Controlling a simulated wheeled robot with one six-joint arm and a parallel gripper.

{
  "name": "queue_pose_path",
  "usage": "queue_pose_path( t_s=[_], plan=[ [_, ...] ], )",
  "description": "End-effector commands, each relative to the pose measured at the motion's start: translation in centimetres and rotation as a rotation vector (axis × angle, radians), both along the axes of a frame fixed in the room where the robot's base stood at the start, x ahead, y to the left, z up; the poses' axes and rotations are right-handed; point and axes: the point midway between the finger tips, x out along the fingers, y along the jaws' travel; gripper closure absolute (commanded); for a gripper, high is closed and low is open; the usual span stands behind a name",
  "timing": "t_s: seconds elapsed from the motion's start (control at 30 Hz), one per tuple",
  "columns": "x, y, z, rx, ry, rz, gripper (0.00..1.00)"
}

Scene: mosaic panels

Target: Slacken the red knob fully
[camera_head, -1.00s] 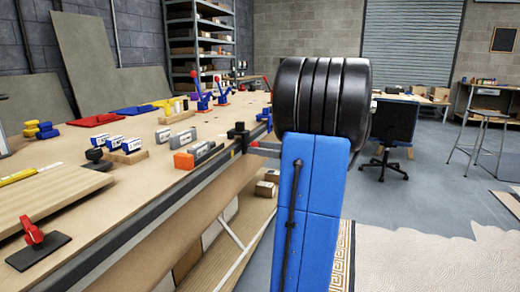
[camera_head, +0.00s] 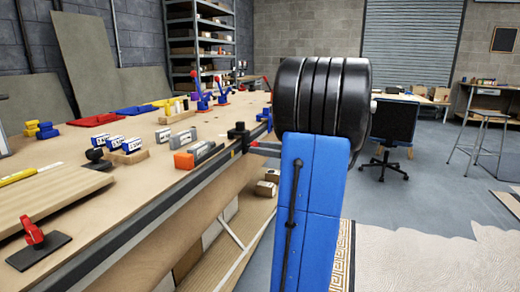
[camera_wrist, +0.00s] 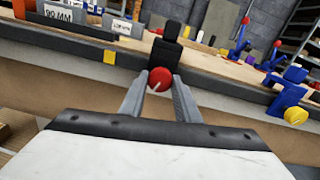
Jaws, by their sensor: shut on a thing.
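The red knob (camera_wrist: 160,78) sits on the front of a black clamp (camera_wrist: 166,48) at the bench edge. A pale line marks its face, slanting from upper right to lower left. My gripper (camera_wrist: 160,84) has one grey finger on each side of the knob and is shut on it in the wrist view. In the head view the black clamp (camera_head: 239,137) stands at the bench edge, with a bit of red beside it. My arm hides much of the gripper there.
The bench (camera_head: 150,180) carries orange and grey blocks (camera_head: 194,155), labelled blocks (camera_head: 108,141) and a red toggle on a dark plate (camera_head: 38,246). A blue clamp with a yellow knob (camera_wrist: 296,116) is to the right in the wrist view. An office chair (camera_head: 392,125) stands on the floor.

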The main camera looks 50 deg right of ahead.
Motion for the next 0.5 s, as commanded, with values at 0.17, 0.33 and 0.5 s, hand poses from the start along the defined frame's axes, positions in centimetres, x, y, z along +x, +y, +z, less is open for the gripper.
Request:
queue_pose_path(
  t_s=[0.17, 0.33, 0.5],
  plan=[
    [0.00, -0.05, -0.01, -0.131, -0.054, 0.000, 0.93],
    [0.01, -0.07, -0.01, -0.280, -0.116, 0.000, 0.93],
    [0.02, -0.10, 0.00, -0.429, -0.178, 0.000, 0.93]
  ],
)
